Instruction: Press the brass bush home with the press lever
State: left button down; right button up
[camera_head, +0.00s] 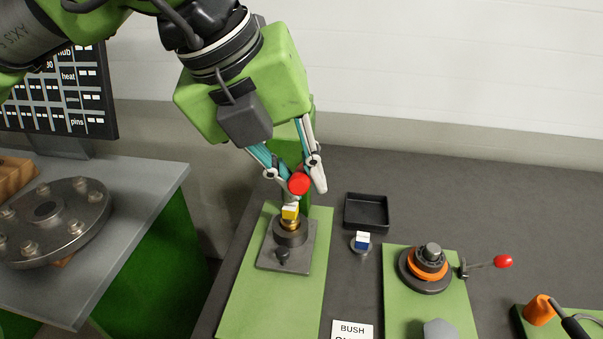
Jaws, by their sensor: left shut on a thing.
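The press lever shows as a red ball knob (299,183). My left gripper (303,186) comes down from above and is shut on this knob, with one finger on each side. Below the knob, the brass bush (290,223) shows as a gold ring on a round dark holder. The holder is on a grey square plate (286,258) on a green mat. The gripper hides most of the lever and the press column. How deep the bush sits cannot be told. My right gripper is not in view.
Farther right is a fixture with an orange ring (428,266) and a red-knobbed handle (503,262). A flanged disc (50,222) is on the left table.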

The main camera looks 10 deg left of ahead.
pick_arm(q)
jog(key=c, duration=2)
grip_release()
jog(key=shift+s, duration=0.1)
jog(key=shift+o, duration=0.2)
jog(key=shift+r, duration=0.1)
jog(key=v, duration=1.2)
